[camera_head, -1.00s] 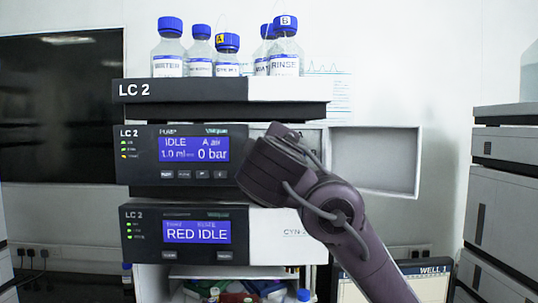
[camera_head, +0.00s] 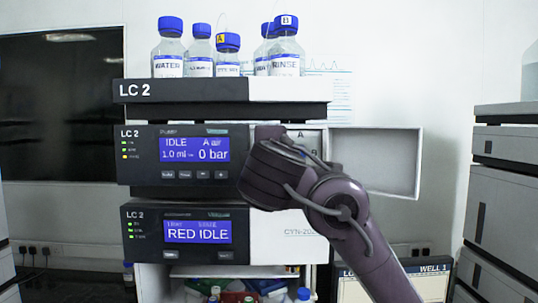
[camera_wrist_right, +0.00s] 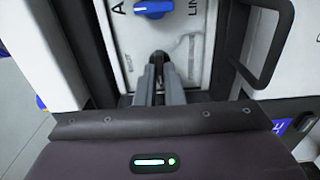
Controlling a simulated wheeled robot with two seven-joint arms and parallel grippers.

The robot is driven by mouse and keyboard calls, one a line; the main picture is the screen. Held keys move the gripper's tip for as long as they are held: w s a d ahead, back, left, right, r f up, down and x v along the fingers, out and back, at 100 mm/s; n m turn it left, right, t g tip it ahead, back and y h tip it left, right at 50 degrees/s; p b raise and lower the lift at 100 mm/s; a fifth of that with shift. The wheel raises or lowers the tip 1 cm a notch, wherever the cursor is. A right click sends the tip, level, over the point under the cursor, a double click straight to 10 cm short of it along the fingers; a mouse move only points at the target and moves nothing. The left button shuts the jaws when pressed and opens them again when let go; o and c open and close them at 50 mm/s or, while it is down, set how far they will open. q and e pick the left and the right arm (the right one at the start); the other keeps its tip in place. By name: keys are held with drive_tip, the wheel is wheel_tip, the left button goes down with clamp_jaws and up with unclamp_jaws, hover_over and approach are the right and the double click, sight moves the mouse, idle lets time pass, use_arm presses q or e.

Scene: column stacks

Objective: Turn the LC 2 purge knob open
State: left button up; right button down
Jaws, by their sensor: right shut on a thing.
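The LC 2 stack stands in the middle of the head view, with the pump module (camera_head: 146,180) showing IDLE and 0 bar. My right gripper (camera_wrist_right: 158,70) is in front of the right part of this module. In the right wrist view its fingers are shut on a small dark knob (camera_wrist_right: 159,56) on the pale panel (camera_wrist_right: 190,48), mostly hidden between the fingertips. A blue knob (camera_wrist_right: 153,10) sits further up this panel, between the letter A and a partly cut-off label. In the head view my right wrist hides both knobs. My left gripper is not in view.
An open door (camera_head: 375,160) sticks out to the right of the pump. A dark handle (camera_wrist_right: 268,45) stands close to the right of my gripper. Several blue-capped bottles (camera_head: 168,50) stand on the stack's top. Another instrument stack (camera_head: 500,215) is at the far right.

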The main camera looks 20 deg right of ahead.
drive_tip(key=shift+d+r, duration=0.1)
drive_tip(key=shift+r, duration=0.1)
drive_tip(key=c, duration=1.8)
unclamp_jaws()
drive_tip(key=shift+c, duration=0.2)
drive_tip(key=o, duration=0.3)
drive_tip(key=shift+w+f, duration=0.15)
drive_tip(key=shift+f, duration=0.05)
drive_tip(key=b+v, duration=0.3)
drive_tip(key=v, duration=0.4)
drive_tip(key=shift+s, duration=0.4)
